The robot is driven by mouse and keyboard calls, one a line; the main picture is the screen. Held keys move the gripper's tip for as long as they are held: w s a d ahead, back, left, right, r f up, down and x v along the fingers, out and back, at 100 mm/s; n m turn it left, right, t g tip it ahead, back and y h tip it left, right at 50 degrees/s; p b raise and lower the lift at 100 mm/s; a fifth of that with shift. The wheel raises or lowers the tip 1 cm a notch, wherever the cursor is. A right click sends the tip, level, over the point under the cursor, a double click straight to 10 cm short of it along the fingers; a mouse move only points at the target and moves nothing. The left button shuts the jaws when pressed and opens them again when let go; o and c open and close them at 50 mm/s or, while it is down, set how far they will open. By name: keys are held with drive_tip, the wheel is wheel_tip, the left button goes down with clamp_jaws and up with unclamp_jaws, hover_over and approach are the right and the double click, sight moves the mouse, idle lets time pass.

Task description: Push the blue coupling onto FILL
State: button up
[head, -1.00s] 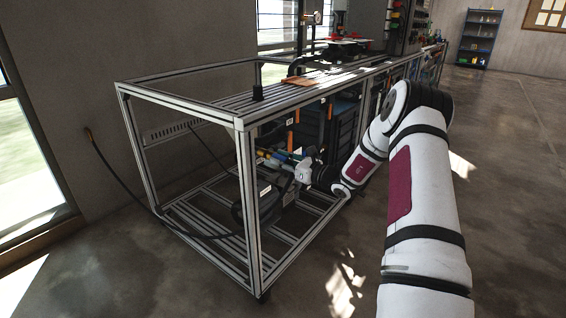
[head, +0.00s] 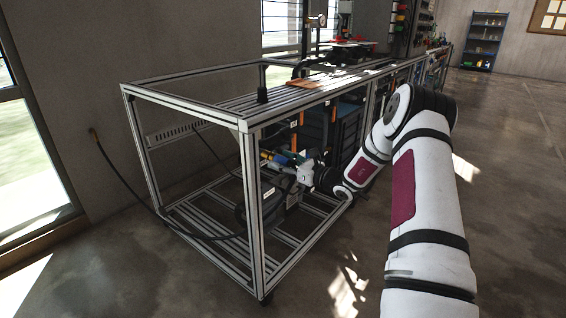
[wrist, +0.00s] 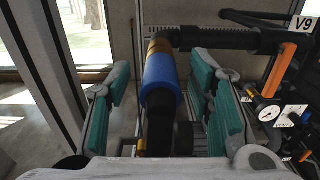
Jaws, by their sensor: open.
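The blue coupling (wrist: 161,73) is a blue sleeve around a dark hose or pipe, in the middle of the wrist view. A brass fitting (wrist: 160,47) sits directly above it, at the end of a black pipe (wrist: 215,39) that runs to the right. I cannot tell how far the sleeve and brass overlap. My gripper (wrist: 160,104) has its teal-padded fingers open on either side of the coupling, with gaps visible on both sides. In the head view my gripper (head: 299,168) is inside the frame's lower bay. I cannot read a FILL label.
An aluminium-profile frame (head: 250,190) surrounds the work area, with an upright close to my arm. An orange-handled valve tagged V9 (wrist: 303,23) and a pressure gauge (wrist: 269,113) stand at the right. A black hose (head: 165,215) loops at the left.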

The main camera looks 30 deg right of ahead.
sight(289, 163)
drive_tip(key=p+v, duration=0.2)
drive_tip(key=v, duration=0.4)
drive_tip(key=shift+s+d, duration=0.1)
drive_tip(key=shift+s, duration=0.3)
drive_tip(key=shift+s+d, duration=0.1)
drive_tip(key=shift+s, duration=0.05)
